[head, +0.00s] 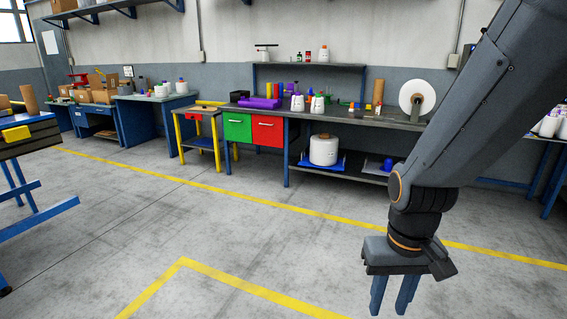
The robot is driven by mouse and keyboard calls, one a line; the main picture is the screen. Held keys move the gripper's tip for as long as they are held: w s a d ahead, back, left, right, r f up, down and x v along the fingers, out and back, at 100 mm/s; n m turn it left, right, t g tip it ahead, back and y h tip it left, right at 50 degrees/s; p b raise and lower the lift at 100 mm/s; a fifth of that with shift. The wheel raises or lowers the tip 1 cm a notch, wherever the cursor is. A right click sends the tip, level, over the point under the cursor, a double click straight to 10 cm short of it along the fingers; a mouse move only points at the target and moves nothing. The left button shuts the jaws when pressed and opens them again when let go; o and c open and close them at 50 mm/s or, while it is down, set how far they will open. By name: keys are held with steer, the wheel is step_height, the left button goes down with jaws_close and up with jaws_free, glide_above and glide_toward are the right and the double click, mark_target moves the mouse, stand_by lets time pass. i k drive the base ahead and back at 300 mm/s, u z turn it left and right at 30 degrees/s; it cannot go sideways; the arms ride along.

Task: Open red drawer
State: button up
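The red drawer (268,134) is in the far workbench, right of the green drawer (237,127). It looks shut, with its front level with the green one, and a small light handle shows on it. My gripper (392,296) hangs at the lower right, pointing down over the floor, well apart from the drawer and nearer to the camera. Its two blue fingers are spread with a gap between them, and nothing shows in the gap.
The workbench (345,117) carries bobbins and bottles, with a large white bobbin (323,150) on its lower shelf. A yellow-legged small table (198,138) stands left of the drawers. A blue-legged table (28,140) is at the left edge. The floor (215,230) between is clear.

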mark_target(268, 130)
steer(key=u, duration=0.4)
steer(key=i, duration=2.1)
steer(key=z, duration=0.2)
steer(key=i, duration=1.8)
steer(key=z, duration=0.45)
